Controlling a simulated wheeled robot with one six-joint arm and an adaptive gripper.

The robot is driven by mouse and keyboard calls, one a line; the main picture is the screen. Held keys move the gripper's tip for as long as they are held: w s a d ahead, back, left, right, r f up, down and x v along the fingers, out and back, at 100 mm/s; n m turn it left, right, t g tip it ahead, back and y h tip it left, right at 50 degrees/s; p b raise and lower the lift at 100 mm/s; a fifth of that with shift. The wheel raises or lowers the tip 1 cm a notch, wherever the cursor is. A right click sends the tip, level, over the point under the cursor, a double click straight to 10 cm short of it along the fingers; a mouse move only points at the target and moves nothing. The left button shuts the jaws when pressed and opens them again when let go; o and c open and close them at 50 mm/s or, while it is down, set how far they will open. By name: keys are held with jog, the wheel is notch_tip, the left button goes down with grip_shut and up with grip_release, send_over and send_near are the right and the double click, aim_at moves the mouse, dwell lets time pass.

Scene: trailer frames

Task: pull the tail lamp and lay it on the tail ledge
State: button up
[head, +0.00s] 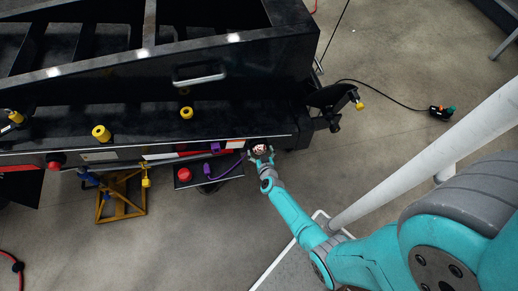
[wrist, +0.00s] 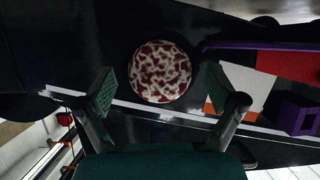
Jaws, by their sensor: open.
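The tail lamp (wrist: 160,71) is round, with a mottled red and white face, set against the black trailer frame in the wrist view. In the head view it shows small (head: 260,148) at the frame's right end. My gripper (head: 261,154) is at the lamp; in the wrist view its green-padded fingers (wrist: 161,84) stand open on either side of the lamp, with a visible gap on both sides. The black tail ledge (head: 150,122) runs along the frame, above the lamp in the head view. Whether the lamp is fully seated is not clear.
Yellow caps (head: 101,133) stand on the ledge. A purple connector (head: 215,148) with a purple cable is just left of my gripper, above a red-buttoned box (head: 184,174). A black bracket (head: 332,99) juts out at right. The ledge has bare stretches between the caps.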

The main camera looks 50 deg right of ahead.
dwell(0.9)
jog(key=c, duration=1.6)
jog(key=shift+o, duration=0.2)
jog(key=shift+s+a, duration=0.55)
jog(key=shift+s, duration=0.25)
jog(key=shift+s+a, duration=0.55)
jog(key=shift+s, duration=0.3)
jog(key=shift+s+a, duration=0.55)
jog(key=shift+s, duration=0.25)
jog(key=shift+a, duration=0.1)
jog(key=w+a+r, duration=0.1)
jog(key=w+a, duration=0.2)
jog(key=w+a+r, duration=0.1)
jog(key=w+a, duration=0.2)
jog(key=w+a+r, duration=0.1)
jog(key=w+a, duration=0.2)
jog(key=a, duration=0.1)
jog(key=shift+w, duration=0.2)
jog(key=shift+w+a+f, duration=0.25)
jog(key=shift+a+f, duration=0.1)
jog(key=shift+f, duration=1.1)
